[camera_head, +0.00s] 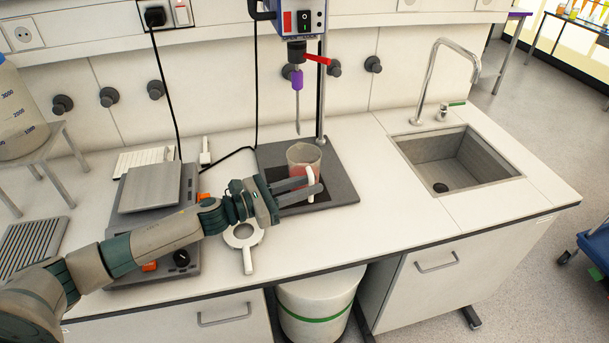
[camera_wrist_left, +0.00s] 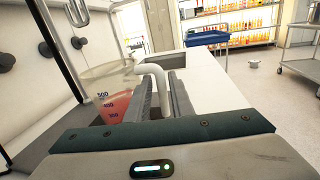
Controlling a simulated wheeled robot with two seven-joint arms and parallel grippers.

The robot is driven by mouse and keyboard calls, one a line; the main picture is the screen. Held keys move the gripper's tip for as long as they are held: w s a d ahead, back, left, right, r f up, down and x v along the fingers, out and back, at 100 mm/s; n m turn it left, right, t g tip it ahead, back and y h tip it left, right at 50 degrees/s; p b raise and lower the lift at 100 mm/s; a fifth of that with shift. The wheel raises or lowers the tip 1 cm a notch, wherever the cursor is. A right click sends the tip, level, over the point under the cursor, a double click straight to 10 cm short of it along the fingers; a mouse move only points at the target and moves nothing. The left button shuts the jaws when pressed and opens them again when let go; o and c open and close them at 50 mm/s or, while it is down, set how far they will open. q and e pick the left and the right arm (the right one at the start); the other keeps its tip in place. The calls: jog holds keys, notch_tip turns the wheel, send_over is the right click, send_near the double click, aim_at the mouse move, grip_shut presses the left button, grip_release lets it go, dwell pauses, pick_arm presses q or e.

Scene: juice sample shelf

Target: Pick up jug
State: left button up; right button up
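The jug (camera_head: 303,158) is a clear beaker-like vessel with a white handle and reddish liquid in its lower part. It stands upright on the dark base plate of the stirrer, below the stirring rod. My left gripper (camera_head: 311,184) reaches in from the left with its fingers at the handle. In the left wrist view the handle of the jug (camera_wrist_left: 110,92) runs down between the two fingers of the gripper (camera_wrist_left: 164,88). Whether the fingers press on the handle is not clear. My right gripper is in neither view.
The overhead stirrer (camera_head: 298,22) with its rod and stand (camera_head: 321,90) rises behind the jug. A hotplate (camera_head: 150,187) and a white ring-shaped piece (camera_head: 243,237) lie left on the bench. A sink (camera_head: 455,160) with a tap is at right; bench between is clear.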

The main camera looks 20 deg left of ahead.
pick_arm(q)
jog(key=shift+w+d+p, duration=0.3)
jog(key=shift+d+p, duration=0.05)
jog(key=shift+p, duration=0.15)
jog(key=p+x, duration=0.2)
jog(key=x, duration=0.1)
jog(key=shift+w+d+f, duration=0.15)
jog(key=shift+w+d, duration=0.1)
jog(key=shift+d, duration=0.05)
jog(key=shift+w+d+f, duration=0.1)
jog(key=shift+w+d, duration=0.1)
grip_shut()
